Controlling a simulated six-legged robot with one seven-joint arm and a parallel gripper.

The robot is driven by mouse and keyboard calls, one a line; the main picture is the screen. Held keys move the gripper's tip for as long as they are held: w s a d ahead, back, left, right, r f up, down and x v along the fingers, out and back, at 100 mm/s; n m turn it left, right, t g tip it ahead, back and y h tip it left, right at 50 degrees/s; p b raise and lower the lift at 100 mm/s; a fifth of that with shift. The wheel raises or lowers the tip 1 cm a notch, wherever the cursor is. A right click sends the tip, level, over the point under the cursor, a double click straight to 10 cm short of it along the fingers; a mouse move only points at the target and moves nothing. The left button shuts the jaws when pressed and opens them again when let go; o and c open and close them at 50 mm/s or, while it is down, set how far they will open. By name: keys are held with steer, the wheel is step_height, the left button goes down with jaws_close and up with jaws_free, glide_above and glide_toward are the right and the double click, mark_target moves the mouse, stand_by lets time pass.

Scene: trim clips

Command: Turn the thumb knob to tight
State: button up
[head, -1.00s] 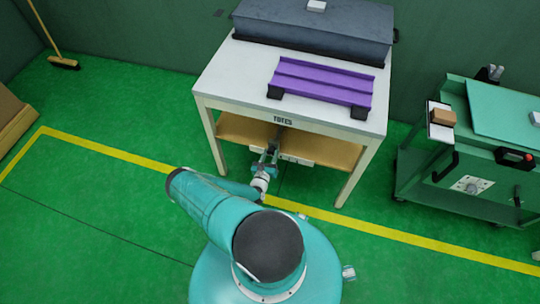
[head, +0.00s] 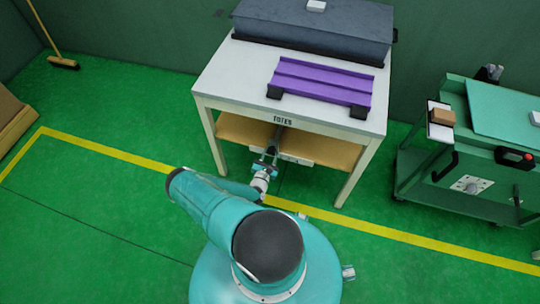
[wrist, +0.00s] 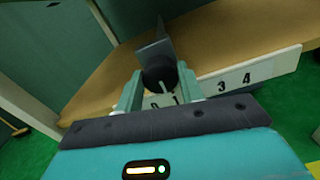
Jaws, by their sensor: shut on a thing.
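The thumb knob (wrist: 158,74) is a dark round piece in the wrist view, with a pale line on its face. My gripper (wrist: 160,86) has one teal finger on each side of it and is shut on it. A dark angled plate (wrist: 154,46) stands just beyond the knob. A white strip (wrist: 250,72) with black numbers runs behind the knob and is partly covered by the fingers. In the head view, my gripper (head: 266,163) is at the front of the table's lower shelf. The knob is too small to make out there, and I cannot read its setting.
The white table (head: 225,82) carries a purple ribbed piece (head: 320,82) and a large grey case (head: 315,30). Its wooden lower shelf (head: 235,130) lies behind my gripper. A green cart (head: 440,165) stands at the right.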

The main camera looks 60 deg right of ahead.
steer(key=o, duration=1)
steer(key=a, duration=0.4)
steer(key=s+a, duration=0.1)
steer(key=a, duration=0.4)
steer(key=s+a, duration=0.1)
steer(key=a, duration=0.3)
steer(key=shift+s+a, duration=0.1)
steer(key=shift+a, duration=0.25)
